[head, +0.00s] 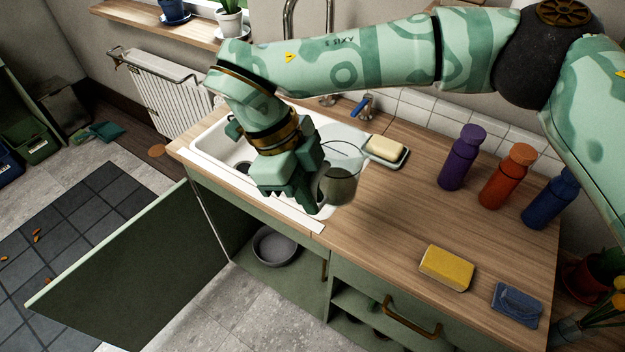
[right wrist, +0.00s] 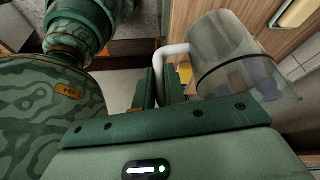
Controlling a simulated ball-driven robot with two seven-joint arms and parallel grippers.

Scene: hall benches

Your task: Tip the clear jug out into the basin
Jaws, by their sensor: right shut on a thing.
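My right gripper (head: 303,190) is shut on the handle of the clear jug (head: 342,182). In the right wrist view the pale handle runs between the fingers (right wrist: 160,90), with the see-through jug body (right wrist: 235,60) to their right. The jug has a greyish tint; how much it holds is unclear. In the head view it hangs over the front right part of the white basin (head: 212,172), near the worktop edge, and looks roughly upright. My right arm and gripper hide much of the basin. My left gripper is not in view.
A soap dish with soap (head: 385,149) and a blue-handled tap (head: 362,105) are behind the jug. Purple (head: 459,160), orange (head: 507,177) and blue (head: 548,200) bottles stand right. A yellow sponge (head: 446,268) and blue cloth (head: 517,305) lie in front. A cabinet door (head: 140,270) stands open.

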